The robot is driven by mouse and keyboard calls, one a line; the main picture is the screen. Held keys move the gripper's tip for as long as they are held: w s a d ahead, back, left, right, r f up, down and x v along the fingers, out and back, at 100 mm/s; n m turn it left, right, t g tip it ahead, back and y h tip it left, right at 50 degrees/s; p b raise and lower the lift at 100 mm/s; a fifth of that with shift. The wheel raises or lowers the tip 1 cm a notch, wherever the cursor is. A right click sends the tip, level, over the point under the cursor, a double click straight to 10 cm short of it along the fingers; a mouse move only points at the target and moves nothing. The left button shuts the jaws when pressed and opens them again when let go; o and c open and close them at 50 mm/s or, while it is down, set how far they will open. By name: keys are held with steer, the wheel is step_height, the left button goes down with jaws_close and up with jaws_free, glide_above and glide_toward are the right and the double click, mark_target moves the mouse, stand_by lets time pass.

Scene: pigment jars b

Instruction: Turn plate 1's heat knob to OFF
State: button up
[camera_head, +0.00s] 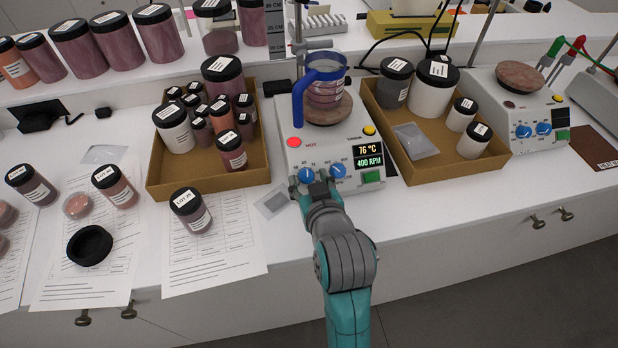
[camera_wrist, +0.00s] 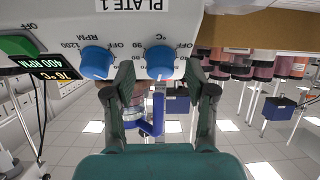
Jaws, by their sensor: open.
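Plate 1 (camera_head: 290,152) is a white hot plate, its name label showing in the wrist view (camera_wrist: 143,5). Its display (camera_head: 369,156) reads 76 °C and 400 RPM, and a red HOT light (camera_head: 294,142) is lit. The blue heat knob (camera_head: 306,175), marked °C, also shows in the wrist view (camera_wrist: 160,62). The blue RPM knob (camera_head: 338,170) is beside it, also in the wrist view (camera_wrist: 97,62). My gripper (camera_wrist: 159,78) is open, its fingers on either side of the heat knob; contact is unclear. It also shows in the head view (camera_head: 313,186). The heat knob's exact setting is unclear.
A blue-handled vessel (camera_head: 326,93) stands on plate 1's round top (camera_head: 330,110). Cardboard trays of jars flank it, left (camera_head: 165,187) and right (camera_head: 430,172). A second hot plate (camera_head: 520,112) stands at right. Loose jars and papers (camera_head: 215,250) lie at left.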

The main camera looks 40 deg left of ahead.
steer(key=shift+w+a+f, duration=0.2)
steer(key=shift+w+a, duration=0.05)
steer(key=shift+a, duration=0.05)
jaws_close()
